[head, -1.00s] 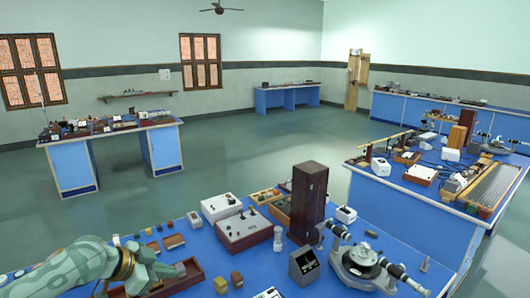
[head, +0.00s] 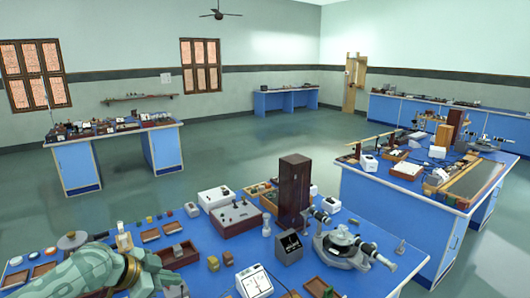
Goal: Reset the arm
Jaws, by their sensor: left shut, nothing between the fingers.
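My left arm comes in at the lower left of the head view, over the near edge of the blue bench (head: 372,219). My left gripper (head: 180,284) is at its end, low in the picture and partly cut by the bottom edge. It is shut and holds nothing. A brown tray (head: 178,254) lies just beyond it. My right gripper is not in view.
On the bench stand a spectrometer (head: 342,243), a tall dark wooden box (head: 294,190), a white meter (head: 255,281), a control box (head: 236,217) and several small blocks. Another crowded bench (head: 390,215) stands at right. Open floor (head: 240,150) lies behind.

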